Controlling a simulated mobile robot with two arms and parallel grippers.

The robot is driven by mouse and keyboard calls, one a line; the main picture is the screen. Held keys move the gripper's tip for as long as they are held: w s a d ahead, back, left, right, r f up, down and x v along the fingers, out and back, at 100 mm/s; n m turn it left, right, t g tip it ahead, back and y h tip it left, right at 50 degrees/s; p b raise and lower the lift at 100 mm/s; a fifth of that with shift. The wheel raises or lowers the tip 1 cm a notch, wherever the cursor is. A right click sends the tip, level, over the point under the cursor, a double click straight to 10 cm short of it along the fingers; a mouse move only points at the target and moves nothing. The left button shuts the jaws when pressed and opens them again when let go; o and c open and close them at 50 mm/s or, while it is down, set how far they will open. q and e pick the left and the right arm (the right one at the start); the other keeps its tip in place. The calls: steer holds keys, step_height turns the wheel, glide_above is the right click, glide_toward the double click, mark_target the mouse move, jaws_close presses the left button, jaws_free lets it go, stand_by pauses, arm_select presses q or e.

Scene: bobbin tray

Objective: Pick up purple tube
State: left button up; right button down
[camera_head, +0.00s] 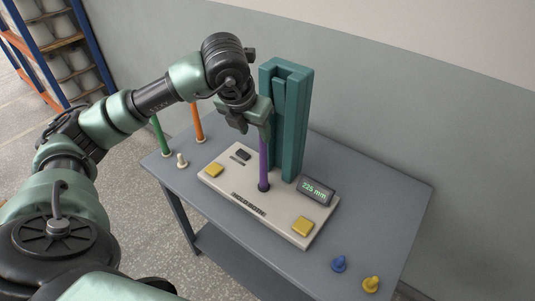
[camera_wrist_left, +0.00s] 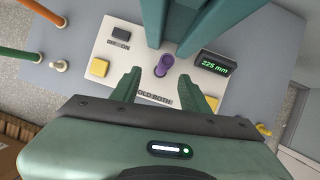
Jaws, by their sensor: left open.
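The purple tube (camera_head: 264,166) stands upright in a dark hole of the pale base plate (camera_head: 225,185), just in front of a tall teal column (camera_head: 290,125). My left gripper (camera_head: 259,126) is open over the tube's upper end, which its fingers partly hide in the head view. In the left wrist view the open fingers (camera_wrist_left: 160,75) point toward the purple tube (camera_wrist_left: 164,64), seen nearly end-on and in line with the gap between them. I cannot tell whether either finger touches it. My right gripper is not in view.
The plate carries two yellow pads (camera_head: 214,170) and a display (camera_head: 318,190) reading 225 mm.

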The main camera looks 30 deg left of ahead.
mark_target(263, 145)
arm_select(q)
steer(key=x, duration=0.1)
steer(key=p+x, duration=0.1)
steer(key=x, duration=0.2)
steer(key=shift+w+d+r, duration=0.1)
steer(key=shift+w+d, duration=0.2)
steer(key=shift+w, duration=0.05)
steer(key=p+x, duration=0.2)
steer(key=x, duration=0.1)
steer(key=shift+s+f, duration=0.25)
steer(key=shift+w+f, duration=0.3)
steer(key=shift+f, duration=0.1)
steer(key=shift+s, duration=0.1)
jaws_close()
